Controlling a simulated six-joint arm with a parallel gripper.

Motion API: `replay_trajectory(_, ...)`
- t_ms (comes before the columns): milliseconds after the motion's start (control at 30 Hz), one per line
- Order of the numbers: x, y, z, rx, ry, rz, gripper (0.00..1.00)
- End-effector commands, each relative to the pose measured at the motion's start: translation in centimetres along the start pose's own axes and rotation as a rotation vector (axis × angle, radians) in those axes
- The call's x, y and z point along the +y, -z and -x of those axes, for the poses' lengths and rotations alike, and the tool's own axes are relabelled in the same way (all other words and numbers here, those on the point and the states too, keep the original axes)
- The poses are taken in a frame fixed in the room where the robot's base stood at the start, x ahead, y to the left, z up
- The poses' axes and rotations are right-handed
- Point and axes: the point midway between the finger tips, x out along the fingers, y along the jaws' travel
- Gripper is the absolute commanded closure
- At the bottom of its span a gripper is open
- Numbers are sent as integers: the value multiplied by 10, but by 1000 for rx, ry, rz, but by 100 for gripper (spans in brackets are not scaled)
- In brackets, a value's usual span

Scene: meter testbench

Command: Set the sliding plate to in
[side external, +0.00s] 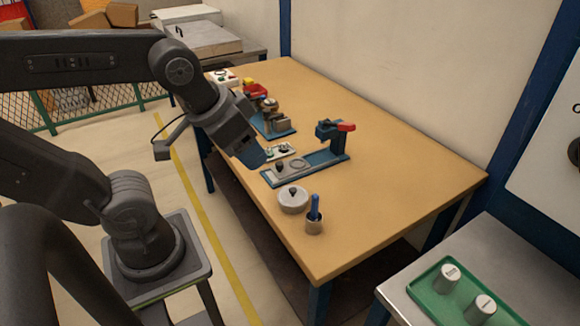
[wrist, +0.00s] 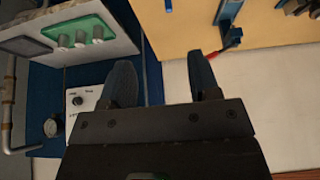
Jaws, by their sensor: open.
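A long blue fixture base (side external: 322,160) lies on the wooden table, with a grey plate (side external: 299,164) and a small black knob on its near left part. I take this grey plate to be the sliding plate; its exact setting is too small to tell. A blue upright with a red handle (side external: 346,127) stands at the base's far right end. My gripper (side external: 256,156) is at the table's left edge, just left of the fixture in the side view and apparently above the table. In the wrist view my gripper (wrist: 163,82) is open, with nothing between its fingers.
A round grey lidded pot (side external: 292,200) and a cup with a blue tool (side external: 314,222) stand near the front. Another blue fixture (side external: 272,122) and a small white-based part (side external: 280,151) lie farther back. The table's right side is clear. A green tray (side external: 424,290) holds white cylinders.

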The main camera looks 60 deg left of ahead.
Motion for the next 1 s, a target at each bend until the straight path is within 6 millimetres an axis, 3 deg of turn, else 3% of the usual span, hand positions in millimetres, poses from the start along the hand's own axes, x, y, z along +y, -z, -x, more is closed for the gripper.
replay_trajectory(467, 0, 1, 0, -1, 1, -2, 47)
replay_trajectory(600, -7, 14, -5, -31, 15, -41, 47)
replay_trajectory(767, -33, 50, -24, -121, 37, -169, 47)
replay_trajectory(1000, -98, 101, -78, -279, 13, -401, 47)
